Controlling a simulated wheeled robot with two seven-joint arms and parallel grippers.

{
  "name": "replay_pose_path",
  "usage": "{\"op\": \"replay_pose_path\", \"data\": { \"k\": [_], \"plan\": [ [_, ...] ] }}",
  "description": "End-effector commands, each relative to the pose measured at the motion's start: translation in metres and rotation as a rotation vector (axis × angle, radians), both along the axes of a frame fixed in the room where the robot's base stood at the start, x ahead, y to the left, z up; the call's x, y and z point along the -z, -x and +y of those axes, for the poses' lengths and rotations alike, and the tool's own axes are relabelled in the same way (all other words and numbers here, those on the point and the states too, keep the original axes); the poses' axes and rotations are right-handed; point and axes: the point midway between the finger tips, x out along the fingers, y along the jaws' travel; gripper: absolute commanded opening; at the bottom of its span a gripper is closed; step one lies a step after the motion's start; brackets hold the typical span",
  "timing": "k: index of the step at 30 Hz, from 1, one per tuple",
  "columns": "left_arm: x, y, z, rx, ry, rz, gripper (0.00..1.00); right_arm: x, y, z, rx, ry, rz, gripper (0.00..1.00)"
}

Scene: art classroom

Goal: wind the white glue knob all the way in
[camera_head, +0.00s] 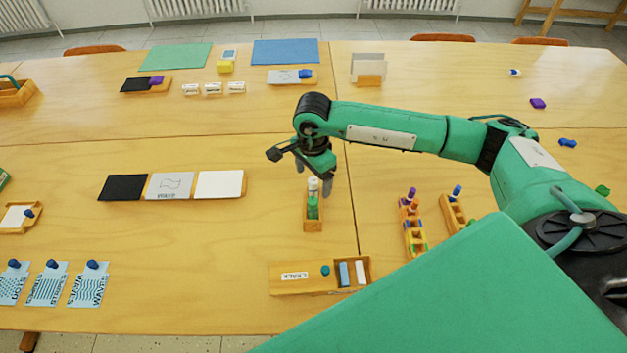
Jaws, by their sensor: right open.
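A small green glue stick (313,209) stands in a narrow wooden holder (313,225) near the middle of the table. A white part (313,184) shows at its top, just under my right gripper; whether this is the knob or a cap I cannot tell. My right gripper (314,187) is open and points down, with its fingers around or just beside the white part. Whether the fingers touch it is too small to tell. My left gripper is not in view.
A wooden chalk box (300,286) lies in front of the holder. Wooden racks with coloured pieces (413,236) stand to the right, under my right arm. Black, drawn and white cards (220,184) lie to the left. The table between is bare.

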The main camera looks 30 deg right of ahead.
Motion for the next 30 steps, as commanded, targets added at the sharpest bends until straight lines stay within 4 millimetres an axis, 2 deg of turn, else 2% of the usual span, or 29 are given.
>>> {"op": "replay_pose_path", "data": {
  "k": [3,7,30],
  "plan": [
    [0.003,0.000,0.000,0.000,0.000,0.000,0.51,0.001,0.000,0.000,0.116,0.000,0.001,0.82],
    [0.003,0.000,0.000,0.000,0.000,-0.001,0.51,0.001,0.000,0.000,0.189,0.000,0.000,0.82],
    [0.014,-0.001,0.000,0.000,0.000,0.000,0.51,0.005,0.000,0.001,0.197,0.000,0.000,0.82]
  ]
}}
